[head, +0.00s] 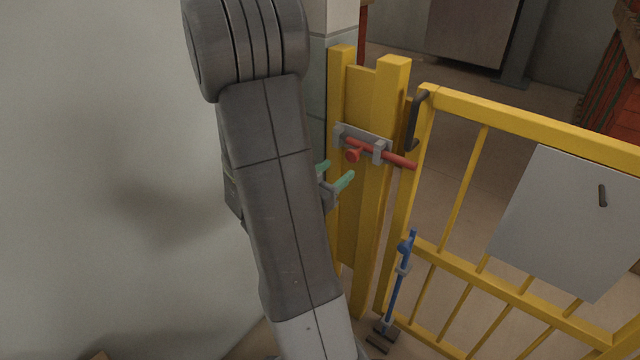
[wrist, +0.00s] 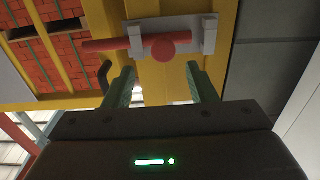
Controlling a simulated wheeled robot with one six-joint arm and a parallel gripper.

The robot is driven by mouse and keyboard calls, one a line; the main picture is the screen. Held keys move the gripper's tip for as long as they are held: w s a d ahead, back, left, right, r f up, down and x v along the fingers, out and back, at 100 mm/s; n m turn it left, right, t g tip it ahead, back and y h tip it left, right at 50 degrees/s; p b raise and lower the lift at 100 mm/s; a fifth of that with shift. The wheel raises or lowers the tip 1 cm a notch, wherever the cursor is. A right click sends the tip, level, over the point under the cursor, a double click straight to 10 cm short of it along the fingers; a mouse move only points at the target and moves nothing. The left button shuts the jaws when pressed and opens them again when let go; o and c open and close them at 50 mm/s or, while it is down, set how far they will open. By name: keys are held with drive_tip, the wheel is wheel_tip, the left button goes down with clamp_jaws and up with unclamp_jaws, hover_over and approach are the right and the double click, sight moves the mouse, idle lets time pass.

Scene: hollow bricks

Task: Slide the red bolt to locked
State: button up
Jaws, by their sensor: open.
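The red bolt (head: 398,159) lies in a grey bracket plate (head: 361,133) with two guide lugs on the yellow gate post (head: 387,90). Its round red knob (head: 352,155) sits between the lugs, close to the left one. The rod's right end sticks out past the post, across the gate's edge; I cannot tell whether it enters a keeper. In the wrist view the bolt (wrist: 112,44) and knob (wrist: 164,48) show near the top. My gripper (head: 335,176) is open and empty, below the knob and apart from it; its green fingertips (wrist: 162,84) are spread either side of the knob's line.
The yellow barred gate (head: 475,104) stands right of the post, with a grey panel (head: 565,222) on it. A blue drop bolt (head: 396,290) is low on the gate. A dark handle (head: 415,117) is near its top edge. A pale wall (head: 110,180) is at left.

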sight(352, 157)
drive_tip(key=shift+v, duration=2.7)
drive_tip(key=shift+d, duration=0.1)
drive_tip(key=x, duration=1.3)
drive_tip(key=shift+w+d, duration=0.1)
drive_tip(key=shift+w, duration=0.35)
drive_tip(key=shift+r, duration=0.15)
